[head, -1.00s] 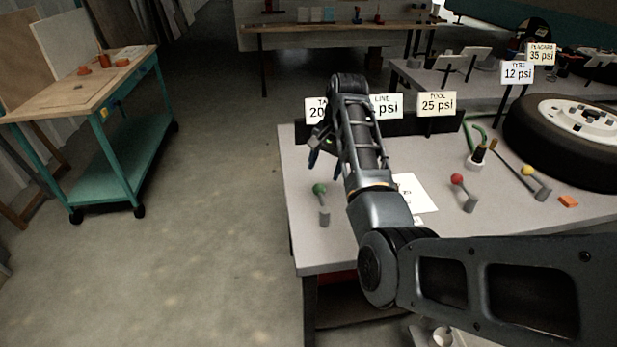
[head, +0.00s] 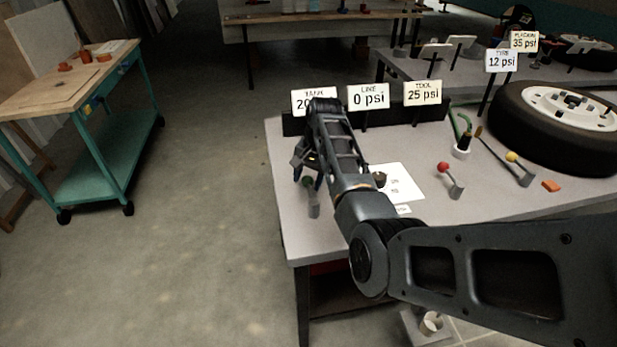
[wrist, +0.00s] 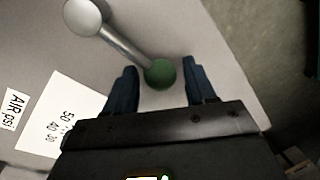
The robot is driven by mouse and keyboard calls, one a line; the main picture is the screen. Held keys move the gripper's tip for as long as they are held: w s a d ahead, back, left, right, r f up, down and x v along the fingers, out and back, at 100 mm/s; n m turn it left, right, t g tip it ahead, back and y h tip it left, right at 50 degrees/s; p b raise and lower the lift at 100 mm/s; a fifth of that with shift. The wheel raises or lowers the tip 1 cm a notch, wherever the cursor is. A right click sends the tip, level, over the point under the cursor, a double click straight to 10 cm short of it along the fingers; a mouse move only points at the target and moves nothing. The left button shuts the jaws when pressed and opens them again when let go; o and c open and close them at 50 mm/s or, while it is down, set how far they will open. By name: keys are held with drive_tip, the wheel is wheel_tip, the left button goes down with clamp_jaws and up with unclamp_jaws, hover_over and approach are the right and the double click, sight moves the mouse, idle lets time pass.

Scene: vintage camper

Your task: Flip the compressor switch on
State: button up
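A lever with a green ball knob (wrist: 160,73) stands at the left end of the grey workbench (head: 330,232); no label marks it as the compressor switch. In the head view its knob (head: 308,182) is partly behind my gripper (head: 306,170). In the wrist view my gripper (wrist: 163,85) is open, with one blue finger on each side of the green ball. Gaps show between the ball and both fingers. The lever's grey shaft runs up-left to a round grey base (wrist: 83,17).
Levers with a red knob (head: 443,167) and a yellow knob (head: 512,157) stand to the right, near a tyre (head: 530,130). A printed sheet (head: 402,183) lies beside my arm. Signs (head: 368,96) line the back edge; the line sign reads 0 psi. Open floor lies left.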

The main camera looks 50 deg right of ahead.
clamp_jaws()
idle(0.3)
